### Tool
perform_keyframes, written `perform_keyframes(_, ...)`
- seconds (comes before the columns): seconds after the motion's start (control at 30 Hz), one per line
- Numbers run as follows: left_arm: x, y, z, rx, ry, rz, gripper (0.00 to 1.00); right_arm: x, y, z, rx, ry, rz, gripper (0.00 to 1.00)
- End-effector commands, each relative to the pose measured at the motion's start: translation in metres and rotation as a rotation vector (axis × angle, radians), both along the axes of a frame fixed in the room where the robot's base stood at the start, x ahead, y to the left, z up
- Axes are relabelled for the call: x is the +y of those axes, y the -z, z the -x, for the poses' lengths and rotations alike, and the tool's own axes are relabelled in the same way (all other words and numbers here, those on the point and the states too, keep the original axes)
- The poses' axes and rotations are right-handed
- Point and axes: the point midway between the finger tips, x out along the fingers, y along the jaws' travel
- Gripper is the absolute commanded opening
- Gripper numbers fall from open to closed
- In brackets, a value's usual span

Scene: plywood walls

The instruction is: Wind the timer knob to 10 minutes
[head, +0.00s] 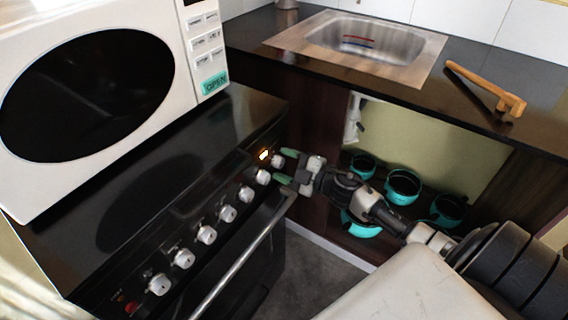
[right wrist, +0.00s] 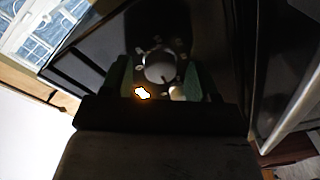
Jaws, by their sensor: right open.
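A row of several white knobs runs along the black stove's front panel; their labels are too small to read, so I cannot tell for certain which is the timer. My right gripper (head: 287,167) is open, its two green fingertips at the far end of this row, close to the last knob (head: 277,160) and the one before it (head: 262,176). In the right wrist view, a round knob (right wrist: 161,67) with marks around it shows between the open fingertips, with nothing gripped. A second, smaller knob (right wrist: 177,93) is partly hidden by the gripper. My left gripper is not in view.
An orange-white light (head: 264,154) glows on the panel near the last knob. The oven door handle (head: 243,258) runs below the knobs. A white microwave (head: 100,90) stands on the stove. A counter with a sink (head: 360,40) lies behind, above a shelf of teal pots (head: 403,186).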

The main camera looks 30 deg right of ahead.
Motion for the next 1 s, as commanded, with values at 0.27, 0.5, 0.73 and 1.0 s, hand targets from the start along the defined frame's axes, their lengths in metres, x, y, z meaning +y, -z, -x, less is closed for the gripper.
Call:
perform_keyframes(0.27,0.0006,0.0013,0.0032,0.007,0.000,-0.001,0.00,0.0024,0.0002,-0.0039,0.001,-0.001,-0.001,0.60)
perform_keyframes(0.5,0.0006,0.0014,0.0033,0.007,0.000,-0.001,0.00,0.0022,0.0001,-0.0038,0.000,-0.001,-0.001,0.37)
perform_keyframes(0.73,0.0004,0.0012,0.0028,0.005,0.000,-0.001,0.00,0.0024,0.0002,-0.0036,0.001,-0.001,-0.001,0.12)
perform_keyframes(1.0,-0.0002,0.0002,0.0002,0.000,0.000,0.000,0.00,0.0023,0.0003,-0.0036,0.001,-0.001,-0.001,0.12)
